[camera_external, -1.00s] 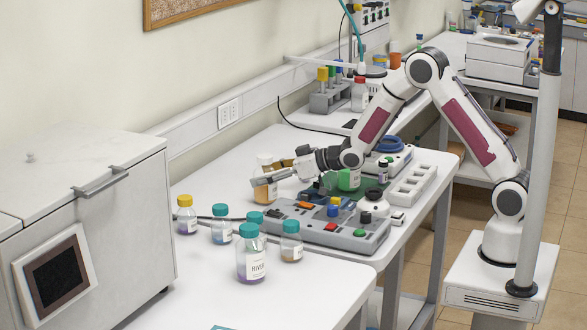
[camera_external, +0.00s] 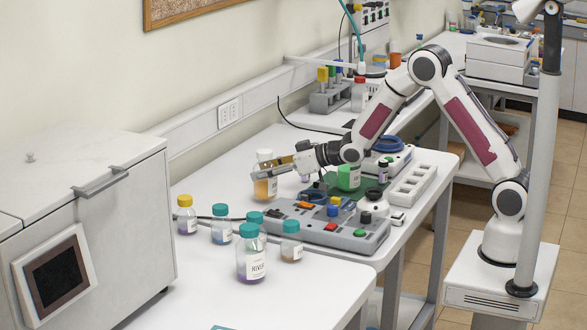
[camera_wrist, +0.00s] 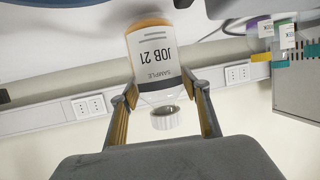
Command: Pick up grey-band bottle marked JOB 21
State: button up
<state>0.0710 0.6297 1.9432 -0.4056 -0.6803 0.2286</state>
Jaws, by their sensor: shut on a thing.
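The bottle marked JOB 21 (camera_external: 265,186) has a white cap, orange contents and a white label. In the wrist view the bottle (camera_wrist: 155,55) appears upside down, with "SAMPLE JOB 21" readable and a dark grey band near its shoulder. My gripper (camera_external: 268,173) is shut on it, with one finger on each side below the cap. In the wrist view both fingertips of my gripper (camera_wrist: 160,88) press against the bottle's shoulder. The bottle looks upright in the outside view, near the wall side of the bench. I cannot tell clearly how far its base is above the bench.
A white cabinet (camera_external: 120,200) stands at left.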

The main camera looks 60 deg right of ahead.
aim_at(264, 151)
notch_tip(264, 151, up, 9)
jog(key=shift+f, duration=0.1)
dwell(0.4)
